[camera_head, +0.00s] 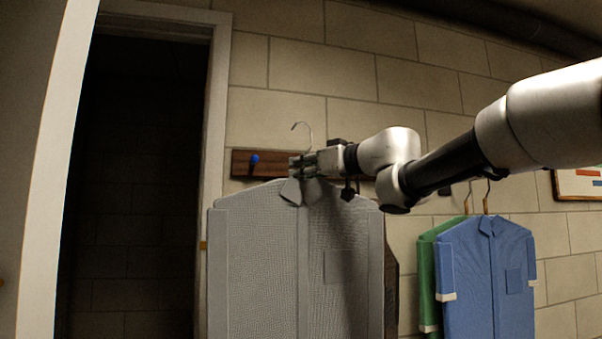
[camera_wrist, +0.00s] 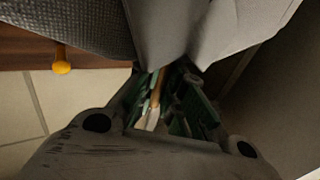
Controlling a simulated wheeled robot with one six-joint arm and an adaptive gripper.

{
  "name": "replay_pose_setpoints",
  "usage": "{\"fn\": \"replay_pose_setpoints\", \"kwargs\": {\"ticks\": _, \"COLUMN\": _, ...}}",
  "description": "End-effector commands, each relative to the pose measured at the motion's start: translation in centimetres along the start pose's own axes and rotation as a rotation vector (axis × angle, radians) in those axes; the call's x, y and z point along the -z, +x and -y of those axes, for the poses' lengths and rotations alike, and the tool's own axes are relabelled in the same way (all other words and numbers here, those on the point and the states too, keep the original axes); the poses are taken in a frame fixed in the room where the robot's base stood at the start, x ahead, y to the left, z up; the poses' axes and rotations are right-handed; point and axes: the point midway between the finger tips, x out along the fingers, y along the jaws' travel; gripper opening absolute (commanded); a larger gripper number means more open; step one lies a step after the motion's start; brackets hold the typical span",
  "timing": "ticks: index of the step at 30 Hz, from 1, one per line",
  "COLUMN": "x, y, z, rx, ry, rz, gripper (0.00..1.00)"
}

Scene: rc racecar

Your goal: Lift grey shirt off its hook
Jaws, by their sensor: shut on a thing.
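The grey shirt (camera_head: 262,255) hangs upright on a hanger at the middle left of the head view. My gripper (camera_head: 308,164) is at its collar, shut on the hanger's neck just below the metal hook (camera_head: 303,128). The hook's curved top shows above my gripper against bare wall, with no peg visible in it. In the wrist view, grey cloth (camera_wrist: 165,30) fills the top, and a pale rod lies between the fingers of my gripper (camera_wrist: 168,92). The fingers hide part of the collar and neck.
A wooden rack (camera_head: 240,167) with a blue knob (camera_head: 254,160) is on the brick wall behind the shirt. A yellow knob (camera_wrist: 62,62) shows in the wrist view. Blue (camera_head: 490,275) and green (camera_head: 428,270) shirts hang at right. A dark doorway (camera_head: 135,180) is at left.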

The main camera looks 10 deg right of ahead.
Motion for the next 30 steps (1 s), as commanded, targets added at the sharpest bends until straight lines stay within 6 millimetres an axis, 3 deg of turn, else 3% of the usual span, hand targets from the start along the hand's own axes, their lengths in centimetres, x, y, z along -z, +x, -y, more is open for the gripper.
{"fn": "replay_pose_setpoints", "kwargs": {"ticks": 11, "x": 0.2, "y": -0.3, "z": 0.2, "rx": 0.000, "ry": -0.001, "rz": -0.002, "gripper": 0.00}}
{"fn": "replay_pose_setpoints", "kwargs": {"ticks": 30, "x": 0.2, "y": -3.7, "z": 2.4, "rx": 0.000, "ry": -0.002, "rz": -0.002, "gripper": 0.00}}
